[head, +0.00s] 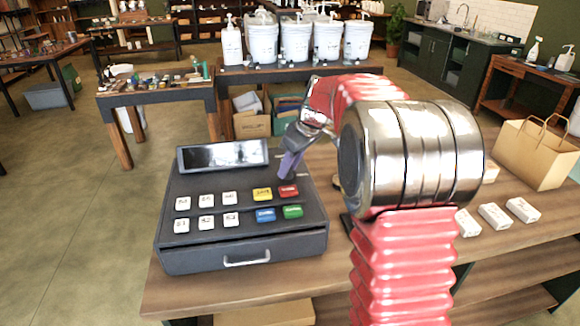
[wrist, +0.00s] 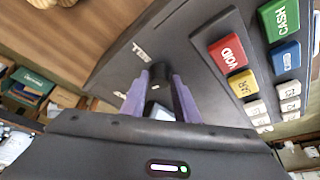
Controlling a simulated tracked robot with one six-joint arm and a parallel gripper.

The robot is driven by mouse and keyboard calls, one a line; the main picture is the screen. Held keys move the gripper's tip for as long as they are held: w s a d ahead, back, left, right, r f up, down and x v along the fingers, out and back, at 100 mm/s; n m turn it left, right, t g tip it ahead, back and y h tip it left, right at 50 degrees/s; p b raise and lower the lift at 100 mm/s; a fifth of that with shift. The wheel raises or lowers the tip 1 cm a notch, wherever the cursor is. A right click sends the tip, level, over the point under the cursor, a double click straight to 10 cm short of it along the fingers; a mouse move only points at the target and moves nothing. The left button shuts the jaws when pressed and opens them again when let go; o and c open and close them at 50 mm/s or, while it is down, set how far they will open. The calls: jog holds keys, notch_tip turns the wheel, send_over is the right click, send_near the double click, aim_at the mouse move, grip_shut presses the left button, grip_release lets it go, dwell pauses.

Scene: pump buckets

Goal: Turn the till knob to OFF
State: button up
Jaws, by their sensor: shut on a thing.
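The dark grey till (head: 240,205) stands on the wooden counter, with a tilted screen, white keys and yellow, red, blue and green keys. My gripper (head: 288,168) reaches down to the till's back right, beside the screen and behind the red key. In the wrist view, the purple fingers of my gripper (wrist: 160,98) are shut on the black knob (wrist: 160,75), one finger on each side. Small white lettering shows on the till near the knob, too blurred to read fully. In the head view the knob is mostly hidden by my fingers.
A paper bag (head: 537,152) and several white boxes (head: 494,215) are on the counter at the right. White pump buckets (head: 295,42) stand on a table behind. In the wrist view, the red VOID key (wrist: 229,54) and the yellow key (wrist: 242,84) lie right of my fingers.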

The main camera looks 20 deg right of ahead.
jog(key=shift+s+f+n, duration=0.1)
jog(key=shift+f+n, duration=0.05)
jog(key=shift+n, duration=0.35)
jog(key=o, duration=1.1)
jog(key=shift+c, duration=0.2)
jog(key=v, duration=1.3)
jog(key=shift+d+r, duration=0.35)
jog(key=shift+r, duration=0.05)
